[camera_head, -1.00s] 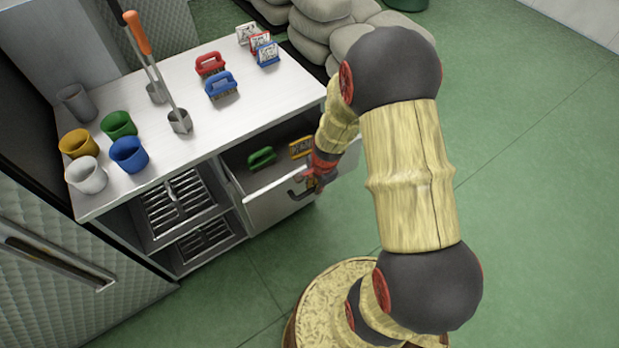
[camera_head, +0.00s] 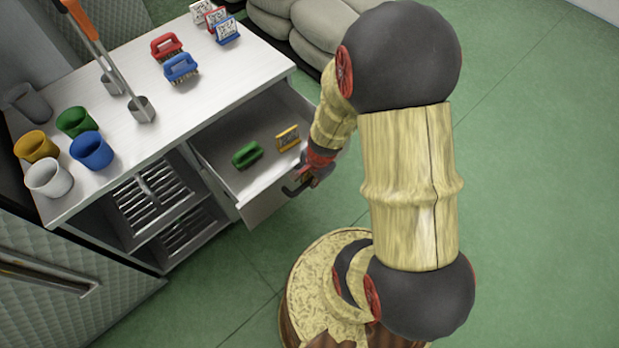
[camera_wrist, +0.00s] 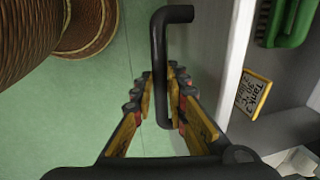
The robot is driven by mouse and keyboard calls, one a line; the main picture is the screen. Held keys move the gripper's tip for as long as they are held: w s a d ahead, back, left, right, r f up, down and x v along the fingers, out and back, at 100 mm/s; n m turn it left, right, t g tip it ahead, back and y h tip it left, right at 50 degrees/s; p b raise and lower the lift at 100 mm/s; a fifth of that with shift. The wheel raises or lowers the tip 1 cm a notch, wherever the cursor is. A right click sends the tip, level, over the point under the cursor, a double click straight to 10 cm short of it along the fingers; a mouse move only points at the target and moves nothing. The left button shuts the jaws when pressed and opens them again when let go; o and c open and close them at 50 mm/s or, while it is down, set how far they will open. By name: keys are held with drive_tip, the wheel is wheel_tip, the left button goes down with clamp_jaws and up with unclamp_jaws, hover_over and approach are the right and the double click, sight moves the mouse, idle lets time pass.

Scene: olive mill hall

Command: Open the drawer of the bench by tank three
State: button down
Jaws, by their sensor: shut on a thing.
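The drawer (camera_head: 222,175) of the white bench (camera_head: 215,110) stands pulled out in the head view, its inside showing. A green brush (camera_head: 247,154) and a yellow-framed card (camera_head: 288,138) lie in it. My gripper (camera_head: 303,186) is at the drawer's front. In the wrist view my gripper (camera_wrist: 165,90) is shut on the dark bar handle (camera_wrist: 159,60), with a finger on each side of it. The green brush (camera_wrist: 288,22) shows at the upper right.
On the bench top are several cups (camera_head: 92,150), red (camera_head: 166,47) and blue (camera_head: 181,68) brushes, small cards (camera_head: 228,30) and long-handled scoops (camera_head: 141,108). Grey sacks (camera_head: 327,30) lie behind the bench. Green floor is clear on the right.

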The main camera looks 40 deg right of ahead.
drive_tip(key=c, duration=1.8)
unclamp_jaws()
drive_tip(key=shift+o, duration=0.2)
wheel_tip(320, 180, up, 12)
drive_tip(key=s, duration=0.2)
drive_tip(key=shift+s+f, duration=0.15)
drive_tip(key=s+a+r+n+t, duration=0.1)
drive_tip(key=a+r+n, duration=0.6)
drive_tip(key=r, duration=0.4)
drive_tip(key=s+a+r+n+t, duration=0.2)
drive_tip(key=a+r+n, duration=0.5)
drive_tip(key=r+n, duration=0.3)
wheel_tip(320, 180, up, 3)
drive_tip(key=shift+s+f+n, duration=0.2)
drive_tip(key=shift+s+n, duration=0.05)
drive_tip(key=shift+n, duration=0.05)
